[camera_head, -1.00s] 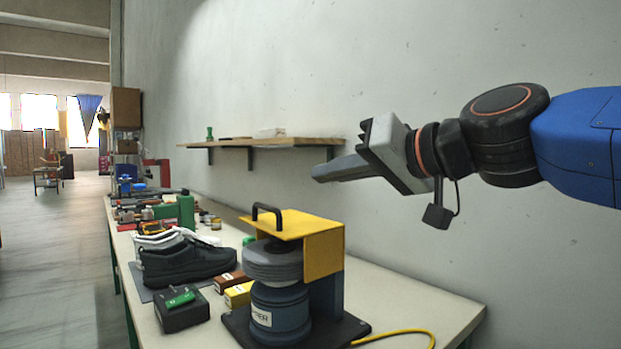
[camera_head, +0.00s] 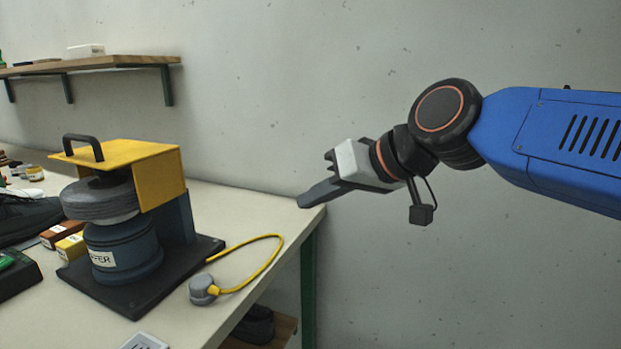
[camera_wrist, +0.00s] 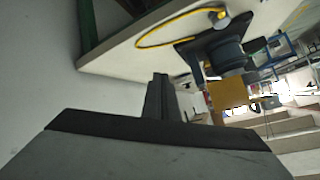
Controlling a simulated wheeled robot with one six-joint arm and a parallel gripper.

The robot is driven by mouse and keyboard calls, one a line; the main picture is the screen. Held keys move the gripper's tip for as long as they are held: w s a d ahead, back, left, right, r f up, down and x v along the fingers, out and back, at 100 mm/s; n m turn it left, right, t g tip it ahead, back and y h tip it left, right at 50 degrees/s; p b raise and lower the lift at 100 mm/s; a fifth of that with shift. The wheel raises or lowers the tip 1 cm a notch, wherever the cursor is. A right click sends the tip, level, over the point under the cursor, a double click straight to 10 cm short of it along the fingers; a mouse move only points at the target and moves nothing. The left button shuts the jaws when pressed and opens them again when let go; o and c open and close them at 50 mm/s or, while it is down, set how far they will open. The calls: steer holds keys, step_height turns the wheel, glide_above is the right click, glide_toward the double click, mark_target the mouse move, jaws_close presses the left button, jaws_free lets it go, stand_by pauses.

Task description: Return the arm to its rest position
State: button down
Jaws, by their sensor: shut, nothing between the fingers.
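My gripper (camera_head: 303,203) is shut and empty. In the head view it points left and slightly down, in front of the wall and by the right end of the workbench (camera_head: 235,205). My blue arm reaches in from the right edge. In the wrist view the closed fingers (camera_wrist: 160,82) point toward the bench corner, and the gripper body fills the bottom of the picture. No object touches the fingers.
A buffer machine with a yellow guard (camera_head: 120,155) stands left of my gripper. Its yellow cable (camera_head: 262,270) lies on the bench. A wooden shelf (camera_head: 110,61) hangs on the wall at upper left. A dark shoe (camera_head: 258,325) sits under the bench. Wall space at right is clear.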

steer(key=s+d+f+m+h, duration=0.2)
steer(key=s+d+f+h, duration=0.2)
steer(key=d+f, duration=0.9)
steer(key=s+d+f+m+g+h, duration=0.1)
steer(key=s+d+f+m+h, duration=0.2)
steer(key=s+d+f, duration=0.5)
steer(key=d+f+h, duration=0.1)
steer(key=d+f, duration=0.3)
steer(key=d, duration=0.3)
steer(key=shift+s+d+f+g+h, duration=0.3)
steer(key=shift+s+f+h, duration=0.05)
steer(key=shift+s+h, duration=0.05)
